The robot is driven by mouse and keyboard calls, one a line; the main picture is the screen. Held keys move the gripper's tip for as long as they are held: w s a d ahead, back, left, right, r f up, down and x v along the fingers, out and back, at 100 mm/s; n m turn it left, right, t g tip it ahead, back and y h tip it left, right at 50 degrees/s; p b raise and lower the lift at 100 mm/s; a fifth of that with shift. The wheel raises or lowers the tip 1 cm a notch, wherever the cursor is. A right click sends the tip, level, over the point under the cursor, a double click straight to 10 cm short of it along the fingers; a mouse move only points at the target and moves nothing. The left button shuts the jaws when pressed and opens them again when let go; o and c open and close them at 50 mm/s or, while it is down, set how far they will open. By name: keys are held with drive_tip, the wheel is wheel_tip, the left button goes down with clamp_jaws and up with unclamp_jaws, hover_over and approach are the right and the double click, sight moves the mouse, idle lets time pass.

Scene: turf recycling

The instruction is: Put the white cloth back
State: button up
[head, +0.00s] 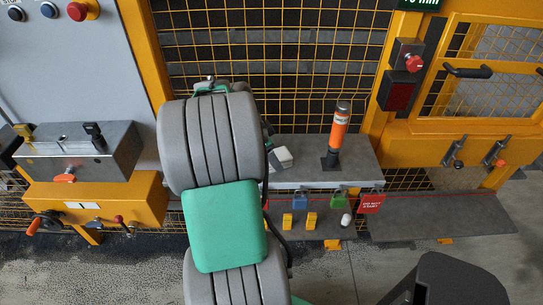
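A small white piece that looks like the white cloth (283,157) lies at the left end of the visible part of the grey shelf (310,176), right beside my arm. Its left side is partly covered by my arm, so I cannot tell its whole shape or whether anything touches it. My grey and green arm rises through the middle of the head view. My gripper's fingers do not show; the arm hides that area. A small dark and green part at the arm's right edge may belong to my wrist.
An orange and black post (338,135) stands on the shelf. Blue (300,202), green (338,201) and red (372,203) padlocks hang along its front, above yellow blocks (311,220) and a small white cylinder (346,220). Yellow mesh fencing (290,60) stands behind; a metal box (80,150) is left.

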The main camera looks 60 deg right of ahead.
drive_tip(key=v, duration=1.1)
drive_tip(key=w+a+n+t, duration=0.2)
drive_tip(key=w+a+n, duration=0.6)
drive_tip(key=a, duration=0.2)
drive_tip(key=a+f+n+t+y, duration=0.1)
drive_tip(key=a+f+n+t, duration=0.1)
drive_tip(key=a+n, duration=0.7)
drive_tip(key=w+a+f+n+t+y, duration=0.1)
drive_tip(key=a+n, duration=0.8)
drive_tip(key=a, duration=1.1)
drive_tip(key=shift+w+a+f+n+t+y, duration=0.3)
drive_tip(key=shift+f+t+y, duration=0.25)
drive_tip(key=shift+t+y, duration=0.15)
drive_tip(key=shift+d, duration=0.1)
